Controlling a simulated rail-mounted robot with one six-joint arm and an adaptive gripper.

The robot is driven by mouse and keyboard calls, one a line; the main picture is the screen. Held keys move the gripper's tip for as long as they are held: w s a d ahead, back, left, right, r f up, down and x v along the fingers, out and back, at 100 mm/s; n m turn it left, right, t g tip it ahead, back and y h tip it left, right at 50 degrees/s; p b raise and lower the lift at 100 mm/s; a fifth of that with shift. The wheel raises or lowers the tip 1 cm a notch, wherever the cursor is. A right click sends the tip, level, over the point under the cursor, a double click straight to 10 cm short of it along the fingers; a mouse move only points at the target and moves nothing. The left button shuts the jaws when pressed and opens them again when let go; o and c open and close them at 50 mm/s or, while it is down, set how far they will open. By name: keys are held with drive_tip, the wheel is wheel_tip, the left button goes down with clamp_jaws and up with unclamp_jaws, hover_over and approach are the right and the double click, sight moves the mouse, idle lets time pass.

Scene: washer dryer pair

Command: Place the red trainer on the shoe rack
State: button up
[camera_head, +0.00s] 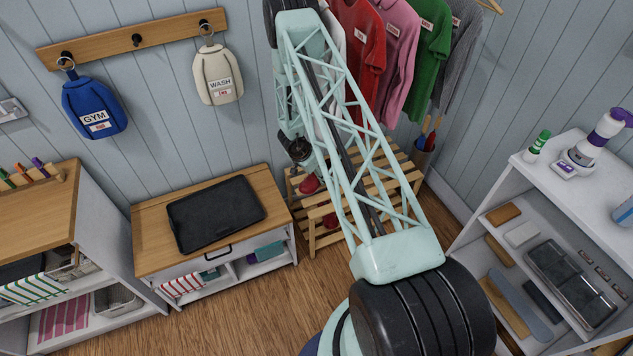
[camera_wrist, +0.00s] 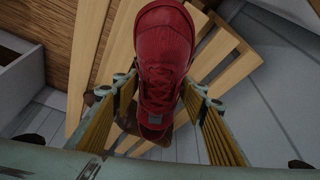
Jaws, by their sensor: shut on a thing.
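The red trainer (camera_wrist: 163,48) is between the two fingers of my gripper (camera_wrist: 160,88) in the wrist view, with its toe pointing up the picture. My gripper is shut on it. In the head view the trainer (camera_head: 309,184) shows as a small red shape just below my gripper (camera_head: 303,168), at the left end of the shoe rack's top. The wooden slatted shoe rack (camera_head: 397,176) stands against the back wall, and its slats (camera_wrist: 226,70) lie behind the trainer in the wrist view. I cannot tell whether the trainer touches the slats. My arm hides part of the rack.
Another red item (camera_head: 330,220) shows lower in the rack, partly hidden. Shirts (camera_head: 365,45) hang above the rack. A low wooden cabinet (camera_head: 150,240) with a black tray (camera_head: 215,212) stands to its left. A white shelf unit (camera_head: 480,215) stands at the right.

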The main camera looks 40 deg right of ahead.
sight(316, 181)
drive_tip(key=shift+f+b, duration=0.35)
drive_tip(key=shift+f, duration=1.45)
drive_tip(key=shift+f, duration=0.1)
drive_tip(key=o, duration=0.9)
drive_tip(key=shift+p+v, duration=1.1)
drive_tip(key=shift+v, duration=5)
